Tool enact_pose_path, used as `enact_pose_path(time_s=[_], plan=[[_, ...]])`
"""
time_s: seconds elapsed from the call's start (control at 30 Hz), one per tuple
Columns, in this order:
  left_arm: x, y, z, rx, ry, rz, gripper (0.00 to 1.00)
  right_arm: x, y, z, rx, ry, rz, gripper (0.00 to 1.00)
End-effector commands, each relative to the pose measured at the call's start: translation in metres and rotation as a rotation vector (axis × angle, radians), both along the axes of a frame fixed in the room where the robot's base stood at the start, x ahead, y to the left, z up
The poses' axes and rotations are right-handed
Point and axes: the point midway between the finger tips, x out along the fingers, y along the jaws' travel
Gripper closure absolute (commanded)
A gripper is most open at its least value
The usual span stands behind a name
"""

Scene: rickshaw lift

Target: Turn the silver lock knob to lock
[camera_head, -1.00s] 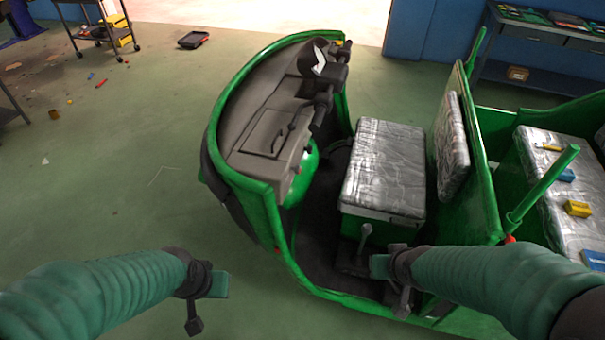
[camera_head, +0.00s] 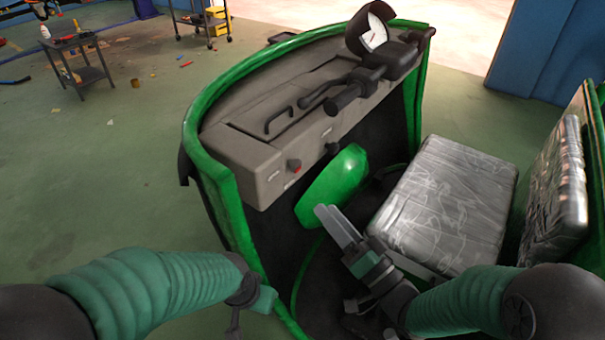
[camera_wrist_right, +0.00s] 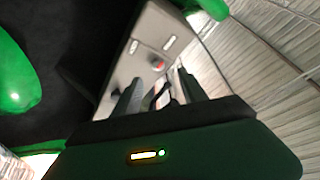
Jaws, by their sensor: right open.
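The grey dashboard panel (camera_head: 240,150) of the green rickshaw carries a small knob with a red face (camera_head: 293,165) near its left end. A dark knob (camera_head: 333,148) sits further right. I cannot clearly make out which is the silver lock knob. In the right wrist view the red-marked knob (camera_wrist_right: 158,65) shows beyond the finger gap, with labels beside it. My right gripper (camera_head: 332,222) is open and empty, below and apart from the panel, pointing toward it. My left gripper (camera_head: 262,298) is low, outside the rickshaw's front; its finger opening is unclear.
A green rounded part (camera_head: 333,187) lies under the panel, close to my right gripper. The black handlebar (camera_head: 370,85) with a gauge rises above the dash. A wrapped silver seat (camera_head: 445,205) is to the right. The floor at the left is open, with carts behind.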

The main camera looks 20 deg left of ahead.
Motion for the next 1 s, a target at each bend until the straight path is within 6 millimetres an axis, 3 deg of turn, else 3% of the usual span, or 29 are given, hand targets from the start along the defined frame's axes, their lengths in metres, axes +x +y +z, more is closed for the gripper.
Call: enact_pose_path(time_s=[0.3,0.5,0.87,1.0], plan=[[0.000,0.000,-0.008,0.000,0.001,-0.001,1.00,0.049,0.058,0.022,0.007,-0.003,-0.001,0.50],[0.000,0.000,-0.011,0.000,0.001,-0.001,1.00,0.070,0.089,0.031,0.002,0.000,-0.003,0.50],[0.000,0.000,-0.011,0.000,0.001,-0.001,1.00,0.076,0.095,0.034,0.002,0.001,-0.005,0.50],[0.000,0.000,-0.011,0.000,0.001,-0.001,1.00,0.076,0.096,0.034,0.002,0.001,-0.005,0.67]])
